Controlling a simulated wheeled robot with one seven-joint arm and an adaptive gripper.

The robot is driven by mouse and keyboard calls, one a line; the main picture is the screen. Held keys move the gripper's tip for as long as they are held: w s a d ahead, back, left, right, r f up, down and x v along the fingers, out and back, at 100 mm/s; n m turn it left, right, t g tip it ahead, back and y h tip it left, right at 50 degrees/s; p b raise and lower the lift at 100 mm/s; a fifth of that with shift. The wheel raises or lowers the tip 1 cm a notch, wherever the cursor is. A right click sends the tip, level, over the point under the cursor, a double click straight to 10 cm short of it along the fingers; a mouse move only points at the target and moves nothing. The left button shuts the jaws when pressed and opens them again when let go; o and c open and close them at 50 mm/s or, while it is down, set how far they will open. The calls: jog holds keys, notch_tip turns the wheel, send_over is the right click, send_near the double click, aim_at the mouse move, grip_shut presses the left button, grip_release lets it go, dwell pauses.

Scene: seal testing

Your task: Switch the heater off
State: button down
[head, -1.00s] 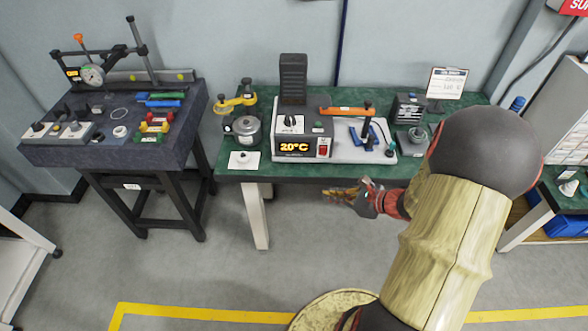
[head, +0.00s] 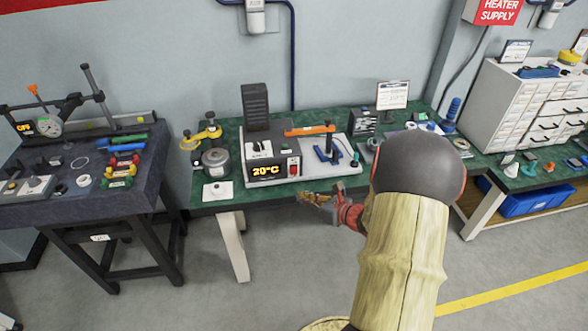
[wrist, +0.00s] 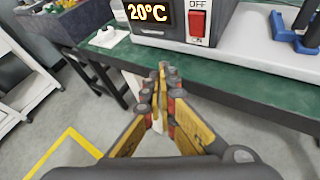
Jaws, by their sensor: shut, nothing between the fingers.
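The heater unit (head: 272,160) stands on the green bench, with a lit display (head: 268,171) reading 20°C and a black ribbed block at its back. A red rocker switch (wrist: 198,22) is on its front, right of the display, with OFF printed above it; it also shows in the head view (head: 294,170). Its exact tilt is hard to tell. A red HEATER SUPPLY sign (head: 497,10) is on the wall at the upper right, beside a grey box (head: 551,12) cut by the frame edge. My gripper (wrist: 163,68) is shut and empty, in front of the bench edge, below the switch and apart from it.
The green bench edge (wrist: 240,85) lies just beyond my fingers. A blue-handled tool (head: 328,148), a round pot (head: 216,162) and a white card (head: 218,191) are near the heater. A dark table (head: 120,215) stands left, white drawers (head: 535,115) right. The floor in front is clear.

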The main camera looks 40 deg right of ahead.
jog(key=shift+w+d+r+b, duration=0.15)
jog(key=shift+w+d, duration=0.6)
jog(key=shift+w, duration=0.45)
jog(key=shift+w+d+r+b, duration=0.1)
jog(key=shift+w+d+r, duration=0.1)
jog(key=shift+w+d, duration=0.75)
jog(key=shift+w+d+r+b, duration=0.15)
jog(key=shift+w+d, duration=0.35)
jog(key=shift+w, duration=0.9)
jog(key=shift+w, duration=0.1)
jog(key=shift+w+d+r, duration=0.1)
jog(key=shift+w+d, duration=0.1)
jog(key=shift+w, duration=0.05)
jog(key=shift+w+d, duration=0.15)
jog(key=shift+w, duration=0.1)
jog(key=shift+s, duration=0.15)
jog(key=shift+s+a, duration=0.35)
jog(key=shift+s, duration=0.1)
jog(key=s+a, duration=0.1)
jog(key=s, duration=0.2)
jog(key=s+a, duration=0.1)
jog(key=shift+s+a+f, duration=0.15)
jog(key=shift+a+f, duration=0.15)
jog(key=shift+f, duration=0.05)
